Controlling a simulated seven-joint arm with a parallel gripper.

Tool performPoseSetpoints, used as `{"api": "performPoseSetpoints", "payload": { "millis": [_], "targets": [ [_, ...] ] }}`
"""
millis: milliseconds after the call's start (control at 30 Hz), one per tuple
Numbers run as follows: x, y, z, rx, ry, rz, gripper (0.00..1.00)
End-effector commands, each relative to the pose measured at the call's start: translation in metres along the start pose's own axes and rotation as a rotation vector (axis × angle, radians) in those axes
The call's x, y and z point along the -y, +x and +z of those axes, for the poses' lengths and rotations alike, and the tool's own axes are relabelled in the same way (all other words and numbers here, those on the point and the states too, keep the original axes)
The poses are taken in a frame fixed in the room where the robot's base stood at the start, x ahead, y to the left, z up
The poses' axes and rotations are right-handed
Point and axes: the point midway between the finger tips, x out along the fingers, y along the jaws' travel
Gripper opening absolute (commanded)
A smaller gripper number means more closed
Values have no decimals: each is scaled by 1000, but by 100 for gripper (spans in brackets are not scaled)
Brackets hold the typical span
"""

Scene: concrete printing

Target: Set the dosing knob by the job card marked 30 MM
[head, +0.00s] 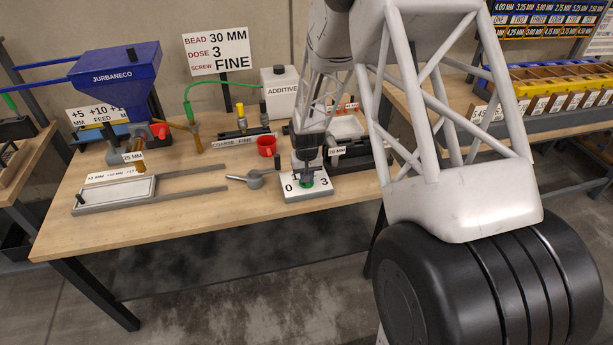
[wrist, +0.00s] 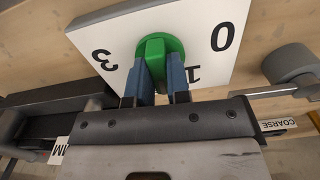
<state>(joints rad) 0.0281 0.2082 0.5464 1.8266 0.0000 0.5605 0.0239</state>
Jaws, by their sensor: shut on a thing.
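The green dosing knob (head: 307,184) sits on a white dial plate (head: 320,190) near the front edge of the bench. In the head view the plate shows 0 at left and 3 at right. My gripper (head: 308,174) reaches down over the knob and hides part of it. In the wrist view my blue-padded fingers (wrist: 160,80) are shut on the green knob (wrist: 153,48). The plate's 0, 3 and a partly hidden 1 show there. I cannot tell which number the knob points at. The job card (head: 217,53) behind the bench reads bead 30 MM, dose 3, screw FINE.
A black block marked 20 MM (head: 350,152) is close on the right. A blue hopper (head: 115,75) and a flat tray (head: 116,195) are at left.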

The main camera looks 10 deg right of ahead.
Motion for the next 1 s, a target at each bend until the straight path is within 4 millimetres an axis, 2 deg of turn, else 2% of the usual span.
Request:
{"api": "performPoseSetpoints", "payload": {
  "millis": [1000],
  "targets": [
    [0, -1, -1, -2, 964, -1, 0]
  ]
}}
